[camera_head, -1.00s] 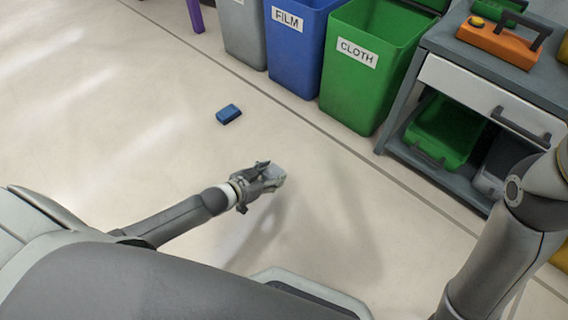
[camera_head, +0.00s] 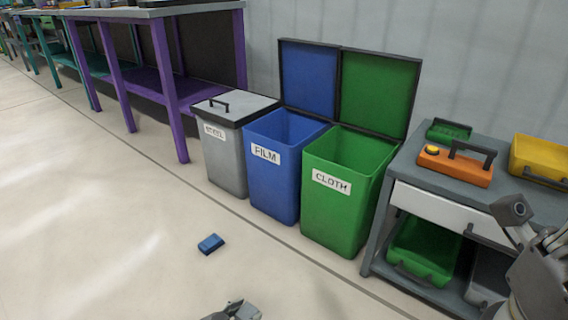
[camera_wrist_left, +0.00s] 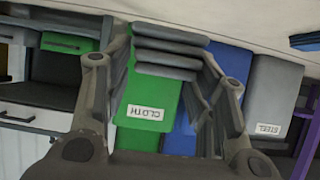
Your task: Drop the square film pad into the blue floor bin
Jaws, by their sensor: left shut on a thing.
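The blue bin labelled FILM (camera_head: 271,178) stands on the floor between the grey and green bins, its blue lid (camera_head: 309,75) raised and its top open. My left gripper (camera_head: 238,311) shows only at the bottom edge of the head view, short of the bins. In the left wrist view its fingers are shut on a grey, layered pad (camera_wrist_left: 170,50), which I take as the film pad. The FILM bin also shows behind it in that view (camera_wrist_left: 181,138), partly hidden.
The grey STEEL bin (camera_head: 226,160) is lidded; the green CLOTH bin (camera_head: 337,215) is open. A blue block (camera_head: 210,243) lies on the floor before the bins. A grey cart (camera_head: 420,165) stands right, a purple-legged table (camera_head: 165,85) left. The floor is otherwise clear.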

